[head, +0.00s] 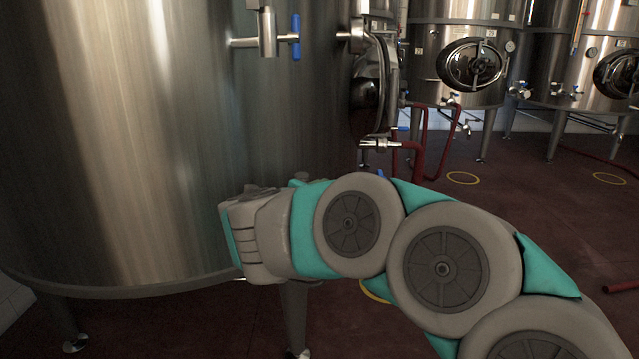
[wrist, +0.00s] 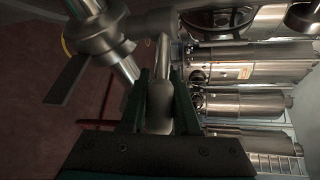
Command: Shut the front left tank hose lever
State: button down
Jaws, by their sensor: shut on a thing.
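The large front left tank (head: 150,150) fills the left of the head view. A valve (head: 267,32) with an upright blue lever (head: 296,37) sticks out near its top. Another small blue piece (head: 381,173) shows just above my arm, mostly hidden. My gripper is hidden in the head view. In the wrist view my gripper (wrist: 158,105) has its two dark fingers on either side of a grey metal rod-like part (wrist: 160,98) and is shut on it. I cannot tell whether this part is the hose lever. A flat dark handle (wrist: 72,82) on a valve lies left of the fingers, apart from them.
A metal hose fitting (head: 380,143) with a red hose (head: 418,160) is right of the front tank. More tanks (head: 465,55) stand at the back right. The dark red floor (head: 560,220) is mostly open at the right, with yellow rings on it.

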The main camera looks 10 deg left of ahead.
jog(key=shift+s+a+m+h, duration=0.15)
jog(key=shift+a+m+h, duration=0.15)
jog(key=shift+m+h, duration=0.1)
jog(key=c, duration=0.6)
grip_release()
jog(key=shift+c, duration=0.2)
jog(key=v, duration=0.7)
jog(key=shift+s+a, duration=0.25)
jog(key=shift+r, duration=0.1)
